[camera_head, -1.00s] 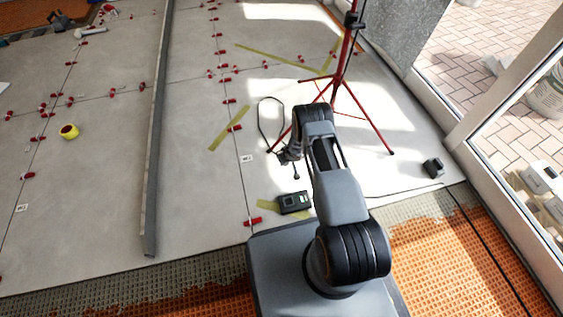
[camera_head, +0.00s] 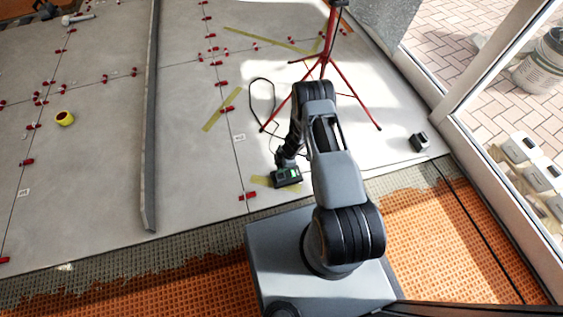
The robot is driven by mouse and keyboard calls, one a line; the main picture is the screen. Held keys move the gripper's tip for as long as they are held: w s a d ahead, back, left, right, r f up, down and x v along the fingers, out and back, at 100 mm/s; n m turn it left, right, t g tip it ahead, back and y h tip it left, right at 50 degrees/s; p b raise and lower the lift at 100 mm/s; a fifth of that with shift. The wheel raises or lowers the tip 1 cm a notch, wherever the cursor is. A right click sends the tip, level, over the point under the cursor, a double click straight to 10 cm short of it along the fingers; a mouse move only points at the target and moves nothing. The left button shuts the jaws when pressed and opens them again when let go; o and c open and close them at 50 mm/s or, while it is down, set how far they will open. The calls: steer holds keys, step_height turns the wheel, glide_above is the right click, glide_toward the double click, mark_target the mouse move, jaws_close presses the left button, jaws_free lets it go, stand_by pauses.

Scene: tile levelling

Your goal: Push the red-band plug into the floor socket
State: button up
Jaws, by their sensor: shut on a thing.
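A dark box with green patches (camera_head: 286,178), which looks like the floor socket, lies on the grey tiles beside yellow-green tape. My gripper (camera_head: 283,164) is at the far edge of this box, low and pointing down. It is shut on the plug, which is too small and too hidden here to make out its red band. A thin black cable (camera_head: 252,97) loops on the floor from the gripper's area towards the tripod. I cannot tell whether the plug touches the box or is in it.
A red tripod (camera_head: 323,70) stands behind my arm. A small black block (camera_head: 419,142) sits right, near the window frame. A long grey straightedge (camera_head: 150,130), a yellow tape roll (camera_head: 64,118) and several red levelling clips lie left. Tile between straightedge and box is mostly clear.

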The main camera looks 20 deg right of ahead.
mark_target(277, 177)
steer(key=shift+d+f+b, duration=0.15)
steer(key=shift+f+b, duration=0.25)
steer(key=shift+f, duration=0.2)
steer(key=shift+f+b, duration=1.45)
steer(key=shift+f, duration=0.4)
steer(key=shift+f+b, duration=1.2)
steer(key=shift+f, duration=0.25)
stand_by(1.3)
steer(key=o, duration=1)
steer(key=shift+r, duration=0.1)
steer(key=p+v, duration=0.6)
steer(key=v, duration=0.7)
steer(key=shift+d+r+p, duration=0.15)
steer(key=shift+r+p, duration=0.15)
steer(key=shift+p, duration=0.05)
